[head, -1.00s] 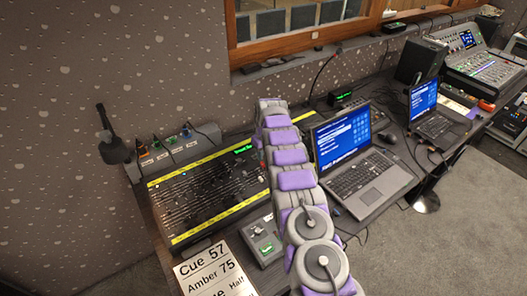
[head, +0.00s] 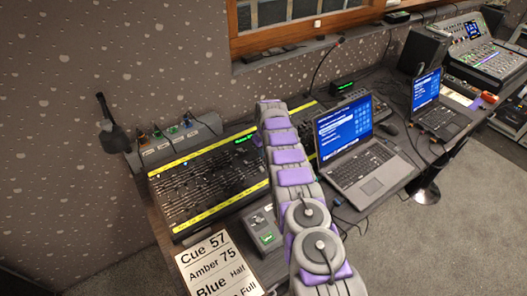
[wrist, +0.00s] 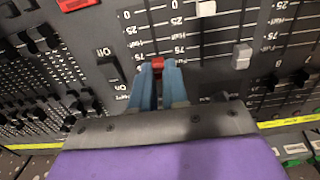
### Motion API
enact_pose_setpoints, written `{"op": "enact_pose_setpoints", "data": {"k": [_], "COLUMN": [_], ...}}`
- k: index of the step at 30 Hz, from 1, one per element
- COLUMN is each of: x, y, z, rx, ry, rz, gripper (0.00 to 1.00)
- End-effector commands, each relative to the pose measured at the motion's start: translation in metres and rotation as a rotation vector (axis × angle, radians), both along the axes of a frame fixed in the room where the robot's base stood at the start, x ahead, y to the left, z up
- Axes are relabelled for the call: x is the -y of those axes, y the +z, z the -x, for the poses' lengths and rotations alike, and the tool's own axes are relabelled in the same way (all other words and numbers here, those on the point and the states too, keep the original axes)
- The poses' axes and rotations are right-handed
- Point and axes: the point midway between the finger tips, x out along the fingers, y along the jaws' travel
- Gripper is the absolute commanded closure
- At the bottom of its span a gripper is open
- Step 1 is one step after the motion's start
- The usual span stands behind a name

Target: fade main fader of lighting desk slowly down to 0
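The lighting desk (head: 172,204) is a dark board with yellow strips along its edges, lying on the table at the left in the head view. In the wrist view my gripper (wrist: 159,70) has its two blue fingers on either side of a red fader knob (wrist: 157,63). The fingers look closed on the knob, with little gap visible. The knob sits in the lower part of its printed scale, around the 75 mark, with 0 at the top of the picture. In the head view my arm hides the gripper and part of the desk.
A white knob (wrist: 205,8) and a grey knob (wrist: 242,57) stand to the right of the red one; a black switch (wrist: 112,70) is close at left. A laptop (head: 345,135) and a cue sheet (head: 215,265) lie near the desk.

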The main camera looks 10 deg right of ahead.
Motion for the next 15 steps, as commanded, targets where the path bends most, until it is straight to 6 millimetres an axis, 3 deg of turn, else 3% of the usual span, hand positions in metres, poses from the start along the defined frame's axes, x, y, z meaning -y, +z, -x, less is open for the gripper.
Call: {"op": "enact_pose_setpoints", "data": {"k": [3, 15], "x": [0.0001, 0.0008], "y": [-0.0001, -0.0005], "z": [0.0, 0.0015], "rx": [0.0, -0.002], "ry": [0.0, 0.0], "rz": [0.0, 0.0], "gripper": [0.98, 0.99]}}
